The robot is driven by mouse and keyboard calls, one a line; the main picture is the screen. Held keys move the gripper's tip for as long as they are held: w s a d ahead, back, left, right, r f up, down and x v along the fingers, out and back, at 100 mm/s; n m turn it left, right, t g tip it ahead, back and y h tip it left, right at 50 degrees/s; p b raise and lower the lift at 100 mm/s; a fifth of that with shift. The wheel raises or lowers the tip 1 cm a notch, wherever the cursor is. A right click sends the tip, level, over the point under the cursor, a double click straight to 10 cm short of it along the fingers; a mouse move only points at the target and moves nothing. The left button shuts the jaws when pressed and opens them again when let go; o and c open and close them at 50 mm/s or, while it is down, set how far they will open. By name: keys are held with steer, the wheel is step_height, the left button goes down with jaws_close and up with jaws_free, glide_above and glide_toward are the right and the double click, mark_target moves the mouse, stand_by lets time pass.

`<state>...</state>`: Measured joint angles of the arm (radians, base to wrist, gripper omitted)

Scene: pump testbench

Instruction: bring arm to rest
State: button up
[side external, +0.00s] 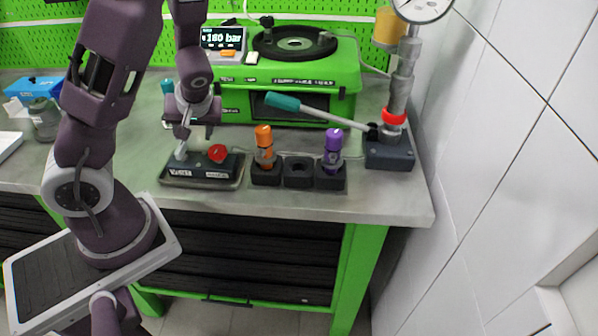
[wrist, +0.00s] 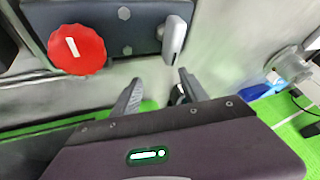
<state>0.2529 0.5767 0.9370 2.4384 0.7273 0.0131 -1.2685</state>
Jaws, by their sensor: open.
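My gripper (side external: 192,122) hangs over the left end of the dark valve block (side external: 200,171) labelled "Vent". In the wrist view, my gripper (wrist: 158,76) has its two grey fingers spread with nothing between them. The block carries a red knob (side external: 217,153) on its right and a pale lever (side external: 181,151) on its left, close below my fingers. In the wrist view the red knob (wrist: 77,49) is at upper left and the lever (wrist: 174,40) lies just beyond the fingertips. I cannot tell if the fingers touch the lever.
A black rack (side external: 298,172) holds orange (side external: 264,146) and purple-capped (side external: 333,146) parts, with an empty middle slot. A green test bench (side external: 310,98) reading "180 bar" stands behind. A hand pump (side external: 390,150) with teal-handled lever and gauge stands right. The bench front edge is clear.

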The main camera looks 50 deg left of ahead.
steer(key=w+d+r+m, duration=0.1)
steer(key=d+r, duration=0.1)
steer(key=w+d+r+m+t+h, duration=0.1)
steer(key=d+r, duration=0.1)
steer(key=w+d+r+m+h, duration=0.1)
steer(key=d+r, duration=0.1)
steer(key=d, duration=0.1)
steer(key=shift+w+d+r+m+t, duration=0.1)
steer(key=shift+r+m+t, duration=0.05)
steer(key=shift+m+t, duration=0.15)
steer(key=s+d+r+m+t+h, duration=0.1)
steer(key=s+d+r+m, duration=0.3)
steer(key=d, duration=0.4)
steer(key=s+d+r+m+t+h, duration=0.2)
steer(key=s+d+r+m+h, duration=0.1)
steer(key=s+d+r, duration=0.4)
steer(key=shift+d+r+m+t, duration=0.3)
steer(key=shift+d+r+m, duration=0.55)
steer(key=shift+d, duration=0.35)
steer(key=shift+s, duration=0.1)
